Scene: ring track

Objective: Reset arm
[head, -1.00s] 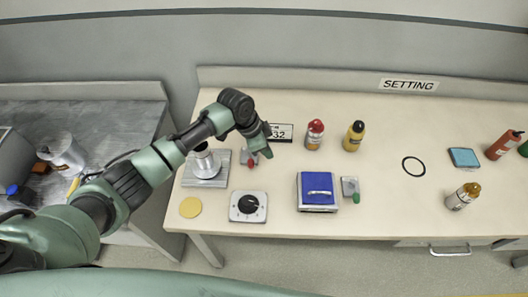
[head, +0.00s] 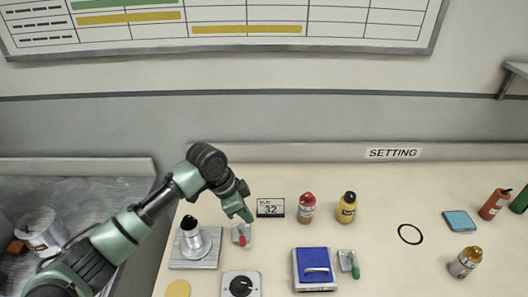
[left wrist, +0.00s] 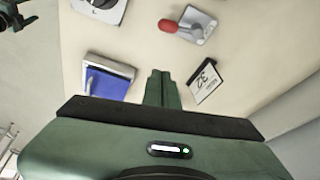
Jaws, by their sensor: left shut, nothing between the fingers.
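My left gripper (head: 246,215) hangs above the table in the head view, near a small red-handled lever on a grey plate (head: 241,234). Its fingers are together with nothing between them. In the left wrist view the closed green fingers (left wrist: 161,88) point down at the table, apart from the red-handled lever (left wrist: 170,26) and the card marked 32 (left wrist: 204,80). My right gripper is in neither view.
The table (head: 376,215) holds a metal device on a plate (head: 195,243), a dial box (head: 241,285), a blue-lidded box (head: 315,265), a green-handled lever (head: 348,262), several bottles, a black ring (head: 410,234) and a light blue block (head: 459,221). Bare tabletop lies around the ring.

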